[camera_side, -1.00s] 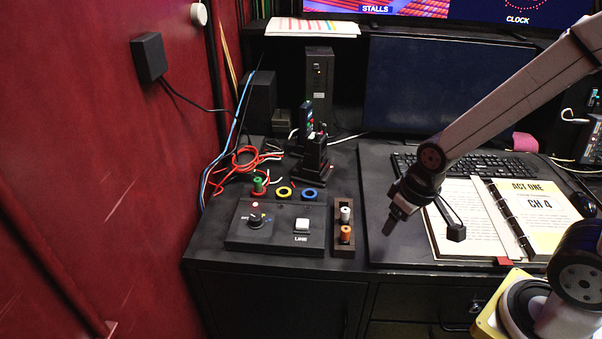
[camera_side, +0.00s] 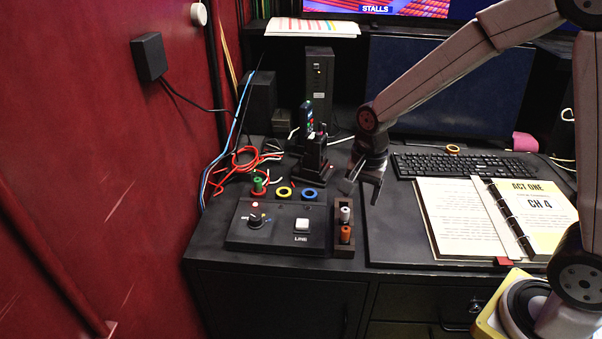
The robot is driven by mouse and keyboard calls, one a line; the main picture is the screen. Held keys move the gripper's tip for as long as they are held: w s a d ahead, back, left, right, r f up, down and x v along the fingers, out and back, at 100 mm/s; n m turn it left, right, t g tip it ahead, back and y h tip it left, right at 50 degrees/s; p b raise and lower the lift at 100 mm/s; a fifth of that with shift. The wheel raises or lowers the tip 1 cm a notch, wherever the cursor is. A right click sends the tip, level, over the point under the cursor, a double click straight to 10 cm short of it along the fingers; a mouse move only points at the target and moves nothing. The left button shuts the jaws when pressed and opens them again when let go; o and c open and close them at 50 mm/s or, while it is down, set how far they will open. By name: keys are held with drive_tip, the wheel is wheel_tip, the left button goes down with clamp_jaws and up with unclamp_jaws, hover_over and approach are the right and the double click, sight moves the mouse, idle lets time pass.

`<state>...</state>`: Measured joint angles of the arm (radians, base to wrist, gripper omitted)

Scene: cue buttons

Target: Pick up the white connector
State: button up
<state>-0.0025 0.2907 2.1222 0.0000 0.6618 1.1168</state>
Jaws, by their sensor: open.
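The white connector (camera_side: 345,214) stands upright in the back slot of a small dark wooden holder (camera_side: 345,252) on the desk. An orange connector (camera_side: 346,234) stands in the front slot of the same holder. My gripper (camera_side: 362,188) is open and empty, with its fingers pointing down. In the picture it is just above and to the right of the white connector, apart from it. How far it is from the holder in depth I cannot tell.
A black button panel (camera_side: 276,226) lies left of the holder, with a green connector (camera_side: 258,185), a yellow ring (camera_side: 284,192) and a blue ring (camera_side: 309,195) behind it. Black radios (camera_side: 313,150) stand at the back. An open script binder (camera_side: 497,217) lies right.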

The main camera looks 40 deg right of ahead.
sight(346, 209)
drive_tip(key=w+m, duration=0.1)
drive_tip(key=m, duration=0.1)
drive_tip(key=w+m, duration=0.2)
drive_tip(key=m, duration=0.1)
drive_tip(key=shift+w+g, duration=0.3)
drive_tip(key=shift+g, duration=0.1)
drive_tip(key=shift+f, duration=0.1)
drive_tip(key=shift+f, duration=1.3)
drive_tip(key=shift+f, duration=2.6)
clamp_jaws()
